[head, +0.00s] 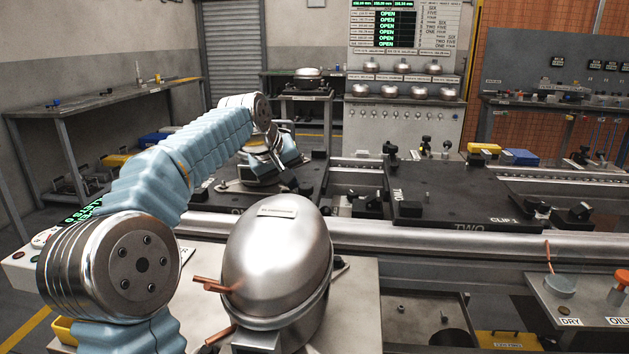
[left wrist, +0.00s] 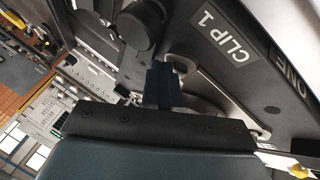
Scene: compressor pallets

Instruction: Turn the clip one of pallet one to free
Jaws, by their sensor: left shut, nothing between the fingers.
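Pallet one (head: 312,178) is a black plate on the conveyor, partly hidden by my left arm in the head view. In the left wrist view its dark face (left wrist: 285,45) carries a "CLIP 1" label (left wrist: 222,36) and the word "ONE". Clip one shows there as a bright metal piece (left wrist: 208,82) below the label, with a round black knob (left wrist: 139,24) nearby. My left gripper (left wrist: 163,84) is shut and empty, its dark fingertips beside the metal piece. Whether they touch it I cannot tell. My right gripper is not in view.
A silver compressor (head: 275,265) with copper pipes stands on the near bench. Pallet two (head: 450,212) lies to the right on the conveyor. A steel rail (head: 400,235) runs along the front. A small bench with DRY and OILED labels (head: 570,322) stands at the right.

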